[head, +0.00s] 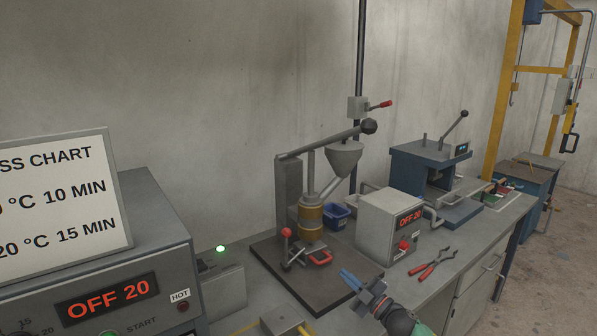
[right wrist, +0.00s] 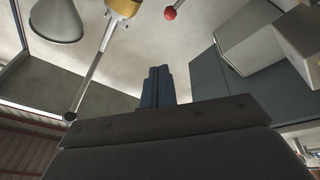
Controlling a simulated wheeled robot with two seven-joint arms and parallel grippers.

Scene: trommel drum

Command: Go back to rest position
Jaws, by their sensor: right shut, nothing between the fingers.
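My right gripper (head: 357,284) shows at the bottom of the head view, with its blue fingers shut together and nothing between them. It is in front of the dark base plate of the injection press (head: 311,215) and left of the red-handled pliers (head: 432,263). In the right wrist view the closed blue fingers (right wrist: 157,86) point away, with the yellow barrel (right wrist: 124,7) and grey hopper (right wrist: 56,20) of the press above them. My left gripper is not in the head view.
A grey control box (head: 380,222) reading OFF 20 stands right of the press. A blue bin (head: 336,216) is behind it. A blue hot press (head: 425,165) stands farther right. A large oven (head: 150,270) with a chart on top fills the left. Open floor (head: 560,260) lies at right.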

